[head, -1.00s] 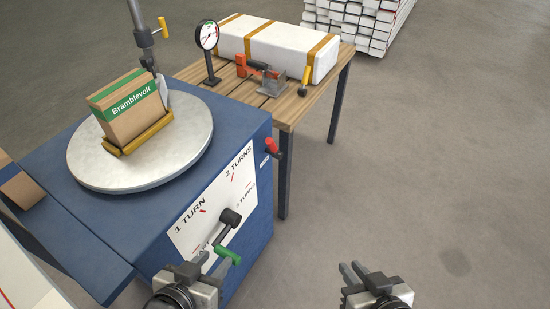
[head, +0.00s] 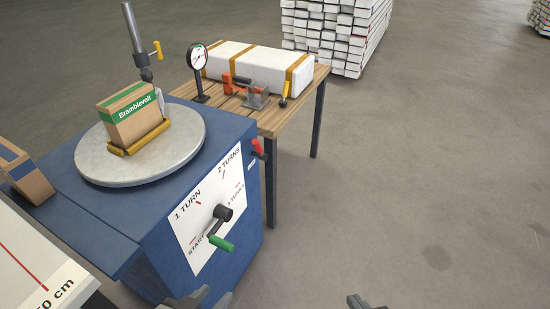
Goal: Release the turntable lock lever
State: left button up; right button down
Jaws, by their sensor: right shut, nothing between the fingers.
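The turntable is a pale round disc (head: 190,165) on a blue cabinet (head: 150,232). A dark crank with a green handle (head: 221,243) is on the white dial panel (head: 205,212), near START. My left gripper (head: 207,299) shows only its tips at the bottom edge, below the crank and apart from it; its opening is unclear. My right gripper (head: 365,303) is shut and empty at the bottom edge, over floor, well away from the lever.
A Bramblevolt box (head: 135,115) sits in a yellow holder on the disc, beside a grey post (head: 134,30). A wooden table (head: 275,118) behind holds a gauge (head: 198,62), a red clamp (head: 240,86) and a white strapped block (head: 258,68). Floor on the right is clear.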

aim_at(260, 154)
jog(key=z, duration=1)
jog(key=i, duration=0.55)
jog(key=u, duration=2.35)
